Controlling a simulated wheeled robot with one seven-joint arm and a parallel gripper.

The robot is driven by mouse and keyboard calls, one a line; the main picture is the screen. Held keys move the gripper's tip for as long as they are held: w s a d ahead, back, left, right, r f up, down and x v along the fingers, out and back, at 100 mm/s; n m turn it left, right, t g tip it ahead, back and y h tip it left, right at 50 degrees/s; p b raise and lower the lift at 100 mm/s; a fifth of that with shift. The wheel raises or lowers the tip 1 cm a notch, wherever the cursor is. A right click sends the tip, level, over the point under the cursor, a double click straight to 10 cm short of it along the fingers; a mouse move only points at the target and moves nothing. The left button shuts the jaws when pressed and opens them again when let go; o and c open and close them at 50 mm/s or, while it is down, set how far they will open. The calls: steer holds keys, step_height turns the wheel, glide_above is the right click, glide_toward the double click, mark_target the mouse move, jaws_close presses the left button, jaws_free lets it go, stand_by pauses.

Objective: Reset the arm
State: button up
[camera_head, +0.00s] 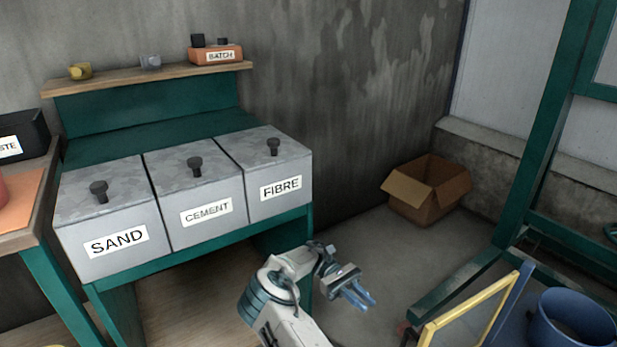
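My gripper (360,296) is at the end of my arm (290,290), low in the middle of the picture. It is to the right of the green bench and above the floor. Its two bluish fingers point right and down, with a small gap between them, and I see nothing held in them. The lower part of my arm is cut off by the bottom edge.
Lidded bins for sand (110,235), cement (205,210) and fibre (275,185) stand on the green bench. An orange batch box (216,56) sits on the shelf. A cardboard box (425,190), a yellow frame (470,310) and a blue bucket (575,320) are to the right.

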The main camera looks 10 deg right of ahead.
steer(key=s+d+r+m+t+y+p, duration=0.15)
steer(key=s+r+t+y+p, duration=0.35)
steer(key=r, duration=0.6)
steer(key=s+d+r+m+t+y+p, duration=0.1)
steer(key=s+d+r+y+p, duration=0.1)
steer(key=r+p, duration=0.7)
steer(key=s+a+r+m+t+y+p, duration=0.1)
steer(key=s+r+t+p, duration=0.3)
steer(key=r, duration=0.5)
steer(key=s+a+r+m+t+p, duration=0.1)
steer(key=s+a+r+t+p, duration=0.3)
steer(key=r, duration=0.5)
steer(key=s+a+r+m+t+y+p, duration=0.1)
steer(key=s+a+r+m+t+p, duration=0.1)
steer(key=s+r, duration=0.4)
step_height(320, 180, up, 3)
steer(key=shift+s+a+r+t+y+p, duration=0.1)
steer(key=shift+s+a+t+y+p, duration=0.3)
steer(key=shift+t+p, duration=0.75)
steer(key=shift+w+a, duration=0.15)
steer(key=shift+w, duration=0.05)
